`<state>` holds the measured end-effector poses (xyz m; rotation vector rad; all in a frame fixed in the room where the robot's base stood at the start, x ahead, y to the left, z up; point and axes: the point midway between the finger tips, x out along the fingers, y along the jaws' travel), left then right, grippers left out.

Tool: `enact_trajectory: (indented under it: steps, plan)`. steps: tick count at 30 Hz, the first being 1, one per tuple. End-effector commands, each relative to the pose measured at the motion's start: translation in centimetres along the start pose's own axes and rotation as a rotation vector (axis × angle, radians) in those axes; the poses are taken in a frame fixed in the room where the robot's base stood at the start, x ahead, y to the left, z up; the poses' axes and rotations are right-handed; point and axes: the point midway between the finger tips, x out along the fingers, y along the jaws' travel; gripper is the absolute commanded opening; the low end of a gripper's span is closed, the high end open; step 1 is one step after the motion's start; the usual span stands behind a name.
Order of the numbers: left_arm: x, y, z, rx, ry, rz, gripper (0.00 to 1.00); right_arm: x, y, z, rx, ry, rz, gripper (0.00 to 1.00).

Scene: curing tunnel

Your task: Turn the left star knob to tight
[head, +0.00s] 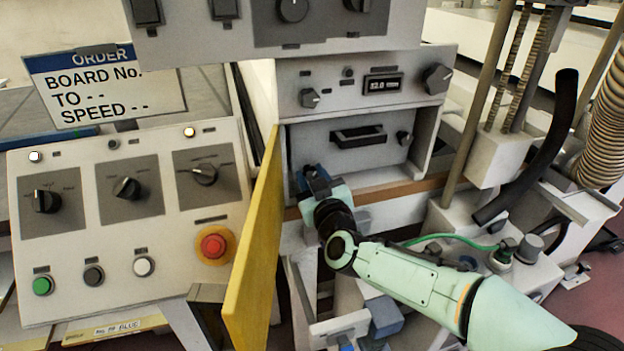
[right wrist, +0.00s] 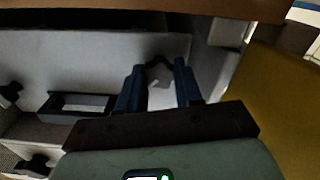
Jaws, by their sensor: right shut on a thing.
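The left star knob (right wrist: 160,64) is a dark knob on the left part of the light grey drawer front. In the right wrist view it shows between the two blue fingers of my right gripper (right wrist: 158,88), which is shut on it. In the head view my right gripper (head: 315,182) is at the drawer's left end and hides this knob. The right star knob (head: 404,137) is dark and sits at the drawer's right end, clear of the gripper. The knob's marking cannot be read. My left gripper is not in view.
A yellow panel (head: 255,245) stands upright just left of my right gripper. A black drawer handle (head: 358,136) lies between the knobs. Above is a panel with a display (head: 383,84) and knobs. A sloped control console (head: 130,205) with a red button (head: 214,245) stands left.

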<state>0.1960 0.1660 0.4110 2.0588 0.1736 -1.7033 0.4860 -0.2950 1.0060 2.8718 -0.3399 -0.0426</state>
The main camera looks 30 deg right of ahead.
Motion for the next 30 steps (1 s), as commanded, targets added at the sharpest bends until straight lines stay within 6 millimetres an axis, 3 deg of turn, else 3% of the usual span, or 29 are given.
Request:
enact_trajectory:
  steps: [14,30]
  plan:
    - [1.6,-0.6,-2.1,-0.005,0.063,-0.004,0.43,0.0,-0.1,0.1,0.452,-0.001,-0.002,0.04]
    - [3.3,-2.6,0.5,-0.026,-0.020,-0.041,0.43,0.0,0.0,0.1,0.825,-0.002,-0.001,0.04]
